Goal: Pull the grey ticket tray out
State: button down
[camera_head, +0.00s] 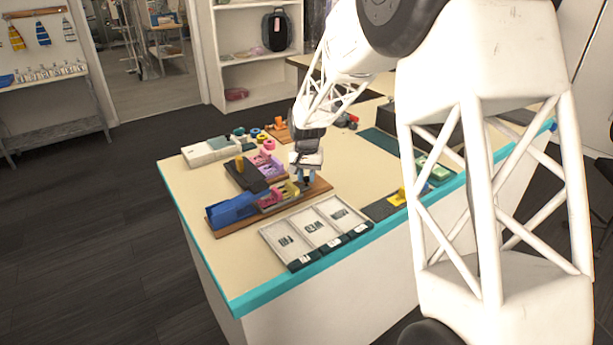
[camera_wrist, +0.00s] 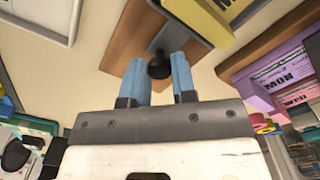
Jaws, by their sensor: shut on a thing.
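The grey ticket tray (camera_wrist: 183,25) shows in the wrist view as a narrow grey edge beside a yellow block. A black round knob (camera_wrist: 159,66) stands in front of it, over a brown wooden board. My gripper (camera_wrist: 160,72) is shut on the knob, with one blue finger on each side. In the head view, my gripper (camera_head: 305,182) reaches down at the right end of the wooden board (camera_head: 318,188), near a yellow holder. The wrist and fingers hide the knob and most of the grey tray there, so how far out the tray stands cannot be told.
A blue holder (camera_head: 231,209) and pink and purple holders (camera_head: 266,163) stand close to the left of my gripper. A pale three-part tray (camera_head: 313,226) lies in front. A dark green mat (camera_head: 381,141) lies behind right. Bare cream tabletop shows between them.

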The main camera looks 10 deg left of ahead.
jog(key=shift+w+d, duration=2.6)
jog(key=shift+w, duration=0.05)
jog(key=c, duration=0.9)
grip_release()
jog(key=shift+d, duration=0.1)
jog(key=shift+c, duration=0.2)
notch_tip(320, 180, up, 8)
